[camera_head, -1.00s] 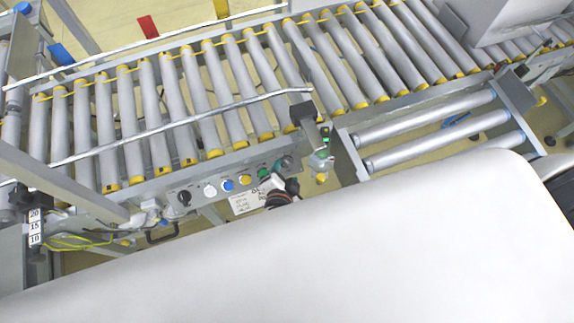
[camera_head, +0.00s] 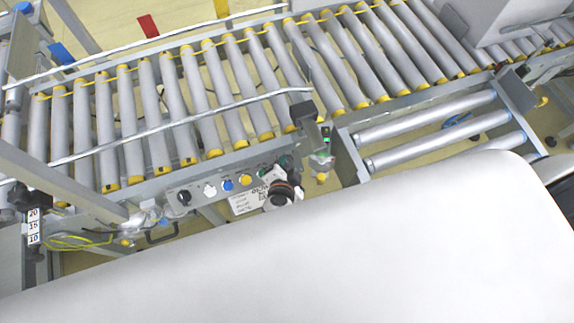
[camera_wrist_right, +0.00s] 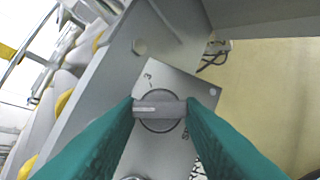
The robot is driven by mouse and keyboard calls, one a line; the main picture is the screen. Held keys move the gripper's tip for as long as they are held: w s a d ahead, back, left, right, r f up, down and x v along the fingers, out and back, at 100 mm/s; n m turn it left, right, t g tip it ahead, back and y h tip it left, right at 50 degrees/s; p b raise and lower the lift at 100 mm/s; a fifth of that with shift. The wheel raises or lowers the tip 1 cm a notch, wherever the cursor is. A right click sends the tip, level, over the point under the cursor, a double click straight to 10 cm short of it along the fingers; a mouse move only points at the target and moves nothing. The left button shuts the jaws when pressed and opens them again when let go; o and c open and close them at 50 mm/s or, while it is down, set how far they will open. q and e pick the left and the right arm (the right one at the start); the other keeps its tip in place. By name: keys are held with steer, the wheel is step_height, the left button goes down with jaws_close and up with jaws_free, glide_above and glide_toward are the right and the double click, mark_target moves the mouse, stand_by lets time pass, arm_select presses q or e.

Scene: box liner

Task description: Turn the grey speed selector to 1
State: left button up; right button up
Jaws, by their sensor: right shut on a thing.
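The grey speed selector (camera_wrist_right: 160,122) is a round knob with a raised bar across it, on a pale plate in the right wrist view. Its bar lies level in that view, with a light line on its left half. A figure that looks like 3 is printed above left of the knob; other print at lower right is partly covered. My right gripper (camera_wrist_right: 161,107) has its teal fingers shut on the two ends of the bar. In the head view my right wrist hangs in front of the panel and mostly hides the selector. My left gripper is not in view.
The control panel (camera_head: 170,187) also carries a black knob (camera_head: 184,197) and white (camera_head: 210,188), blue (camera_head: 228,184) and yellow (camera_head: 246,180) buttons. The roller conveyor (camera_head: 165,105) runs behind it. A large pale surface (camera_head: 330,250) fills the front.

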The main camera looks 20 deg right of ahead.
steer(key=n+p, duration=0.2)
steer(key=t+p, duration=0.1)
steer(key=shift+s+d+r+n+y, duration=0.15)
steer(key=shift+r+n+y, duration=0.1)
steer(key=shift+n+y, duration=0.15)
steer(key=shift+f+n+p, duration=0.1)
steer(key=shift+n+p, duration=0.4)
steer(key=shift+p, duration=0.1)
steer(key=shift+f+n+t, duration=0.2)
steer(key=shift+n+t, duration=0.1)
steer(key=shift+n, duration=0.2)
steer(key=o, duration=1)
